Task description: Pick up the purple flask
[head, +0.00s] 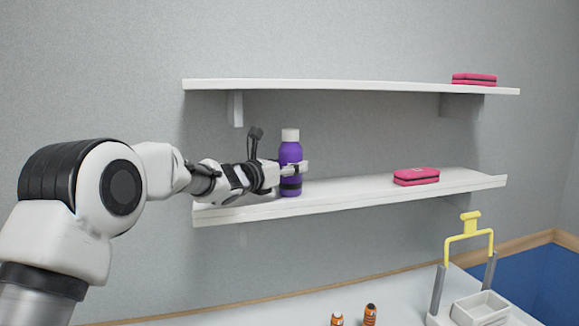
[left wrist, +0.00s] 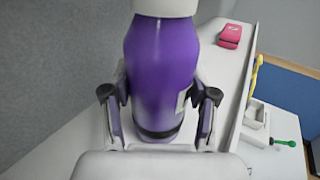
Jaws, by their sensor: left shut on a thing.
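The purple flask (head: 290,155) has a white cap and stands upright at the left part of the lower shelf (head: 350,195). It fills the middle of the left wrist view (left wrist: 160,70), where its cap is cut off by the top edge. My left gripper (head: 292,178) is shut on the lower part of the flask. In the left wrist view its two fingers (left wrist: 160,110) lie one on each side of the flask. I cannot tell whether the flask's base touches the shelf. My right gripper is not in view.
A pink case (head: 416,177) lies on the lower shelf to the right. Another pink case (head: 474,79) lies on the upper shelf (head: 350,86) overhead. Below are a white device with a yellow handle (head: 469,227) and two orange-and-black objects (head: 370,314) on a white table.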

